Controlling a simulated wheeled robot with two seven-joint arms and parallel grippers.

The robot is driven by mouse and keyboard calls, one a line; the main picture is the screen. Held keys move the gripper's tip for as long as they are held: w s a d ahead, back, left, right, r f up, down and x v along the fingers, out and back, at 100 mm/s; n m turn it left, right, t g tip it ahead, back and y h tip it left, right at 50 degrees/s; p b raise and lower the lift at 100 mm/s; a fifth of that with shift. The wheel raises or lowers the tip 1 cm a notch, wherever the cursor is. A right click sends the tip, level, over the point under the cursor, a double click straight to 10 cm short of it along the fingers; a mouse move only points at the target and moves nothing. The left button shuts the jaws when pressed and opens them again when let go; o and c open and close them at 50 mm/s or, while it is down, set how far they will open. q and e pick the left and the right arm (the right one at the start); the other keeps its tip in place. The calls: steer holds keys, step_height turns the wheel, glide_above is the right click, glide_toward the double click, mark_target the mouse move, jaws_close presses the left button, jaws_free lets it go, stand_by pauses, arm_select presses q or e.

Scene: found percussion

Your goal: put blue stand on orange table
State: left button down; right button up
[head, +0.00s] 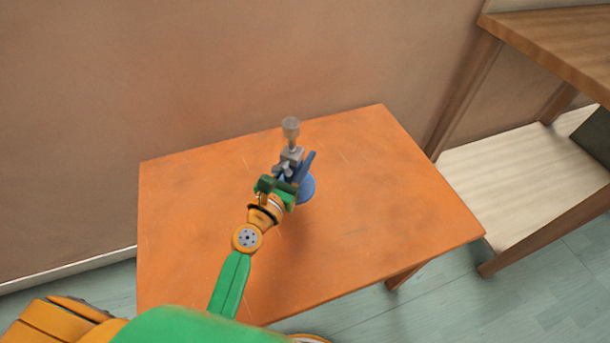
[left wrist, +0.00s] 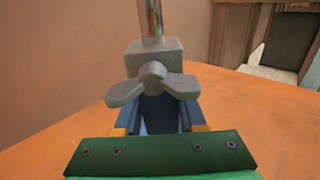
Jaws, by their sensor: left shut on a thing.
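The blue stand (head: 307,187) is at the middle of the orange table (head: 375,215) in the head view. Its round blue base shows over the tabletop; whether it touches the wood I cannot tell. A grey clamp block with a wing screw (left wrist: 153,75) and a metal rod sits at its top, and it also shows in the head view (head: 291,155). My left gripper (head: 290,177) is shut on the stand below the clamp. In the left wrist view the fingers (left wrist: 160,128) flank the stand's blue post. My right gripper is not in view.
A wooden shelf unit (head: 545,35) with a pale lower board (head: 510,175) stands to the right. A brown wall (head: 230,60) rises behind the table. The tabletop around the stand is clear.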

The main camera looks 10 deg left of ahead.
mark_target(302, 160)
arm_select(q)
steer(key=w+f, duration=0.1)
steer(key=w+f+b, duration=0.1)
steer(key=shift+d+f, duration=0.1)
steer(key=shift+f, duration=0.2)
step_height(302, 160, down, 4)
steer(key=b, duration=0.3)
steer(key=shift+w+r, duration=0.1)
steer(key=shift+r, duration=0.35)
steer(key=shift+f, duration=0.15)
steer(key=shift+c, duration=2.4)
jaws_free()
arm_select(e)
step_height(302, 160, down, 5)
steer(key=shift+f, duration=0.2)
